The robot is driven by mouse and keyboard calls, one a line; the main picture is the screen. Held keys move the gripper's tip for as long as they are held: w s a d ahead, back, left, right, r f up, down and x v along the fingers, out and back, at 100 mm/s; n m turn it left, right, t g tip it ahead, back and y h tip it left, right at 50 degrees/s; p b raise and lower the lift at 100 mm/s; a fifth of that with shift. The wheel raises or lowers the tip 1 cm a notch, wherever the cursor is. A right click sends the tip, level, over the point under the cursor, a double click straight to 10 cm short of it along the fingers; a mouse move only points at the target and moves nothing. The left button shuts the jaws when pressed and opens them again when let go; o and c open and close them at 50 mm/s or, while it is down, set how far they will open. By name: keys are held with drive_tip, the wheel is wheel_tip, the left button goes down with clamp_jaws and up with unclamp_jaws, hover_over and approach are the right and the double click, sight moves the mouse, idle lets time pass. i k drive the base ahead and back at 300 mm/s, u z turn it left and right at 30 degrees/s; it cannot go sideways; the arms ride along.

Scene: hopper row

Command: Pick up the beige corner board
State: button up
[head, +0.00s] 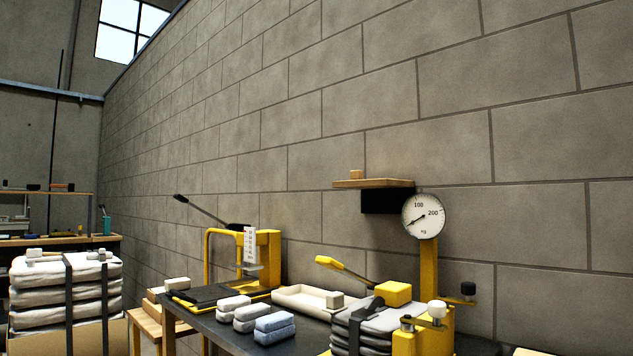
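I cannot pick out the beige corner board with certainty. A tan panel (75,338) shows below a strapped stack of white sacks (65,290) at the lower left, partly cut off by the frame edge. A small pale piece (528,352) shows at the bottom edge on the right, mostly cut off. A long cream tray (300,299) lies on the dark table (200,326). I cannot tell whether any of these is the board. My gripper is not in view.
The table holds pale and blue blocks (274,324), a yellow-framed press (268,250), a strapped grey stack (366,322) and a yellow dial scale (423,216). A wooden wall shelf (374,183) sits above. A wooden stool (150,325) stands left of the table.

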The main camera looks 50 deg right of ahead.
sight(354, 174)
drive_tip(key=i, duration=2.5)
drive_tip(key=z, duration=2.4)
